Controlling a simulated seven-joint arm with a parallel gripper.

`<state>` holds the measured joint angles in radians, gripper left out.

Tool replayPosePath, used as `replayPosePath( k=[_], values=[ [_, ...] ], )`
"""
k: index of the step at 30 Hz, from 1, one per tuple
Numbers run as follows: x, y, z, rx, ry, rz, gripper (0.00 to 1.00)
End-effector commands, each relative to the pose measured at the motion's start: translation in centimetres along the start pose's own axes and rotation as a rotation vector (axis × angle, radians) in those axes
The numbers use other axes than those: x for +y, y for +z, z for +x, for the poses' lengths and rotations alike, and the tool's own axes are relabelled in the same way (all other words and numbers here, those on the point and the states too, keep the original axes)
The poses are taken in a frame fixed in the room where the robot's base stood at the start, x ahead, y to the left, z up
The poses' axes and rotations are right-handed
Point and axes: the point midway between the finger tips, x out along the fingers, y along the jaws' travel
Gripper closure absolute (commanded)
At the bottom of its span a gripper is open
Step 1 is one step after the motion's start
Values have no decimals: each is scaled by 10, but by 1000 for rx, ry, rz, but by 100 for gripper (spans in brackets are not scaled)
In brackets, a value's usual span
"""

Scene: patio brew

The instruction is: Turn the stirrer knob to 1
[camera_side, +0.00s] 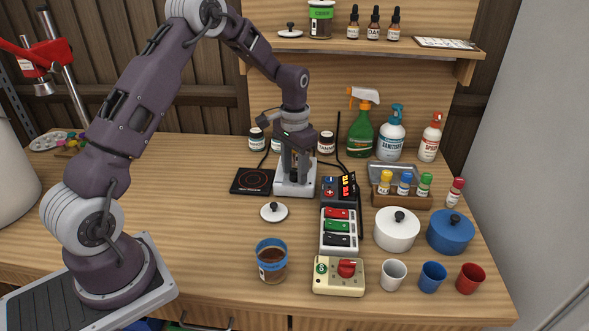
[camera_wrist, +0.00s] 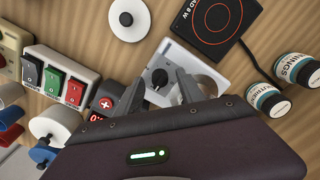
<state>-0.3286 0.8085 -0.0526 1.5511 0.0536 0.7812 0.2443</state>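The stirrer is a pale grey box (camera_side: 294,188) on the bench, directly below my gripper (camera_side: 297,172) in the side view. In the wrist view the stirrer (camera_wrist: 177,56) has a black round knob (camera_wrist: 159,77) with a pale mark on its face. My gripper (camera_wrist: 160,80) is open there, one finger on each side of the knob, with gaps between. I cannot tell whether the fingertips are level with the knob or above it. The knob is hidden in the side view, and its dial numbers are not readable.
A black hot plate (camera_side: 253,181) lies left of the stirrer. A small display box with red digits (camera_side: 339,190) and a switch strip (camera_side: 339,232) stand to the right. A beige box with a red knob (camera_side: 347,268), a brown jar (camera_side: 271,264) and a white lid (camera_side: 274,212) are nearer.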

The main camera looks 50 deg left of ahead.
Motion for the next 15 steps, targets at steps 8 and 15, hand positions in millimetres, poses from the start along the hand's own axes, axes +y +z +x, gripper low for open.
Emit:
replayPosePath(
  k=[8, 15],
  values=[
    [0, 0, -4, 0, 0, 0, 55],
    [0, 0, -51, 3, -1, 0, 55]
  ],
)
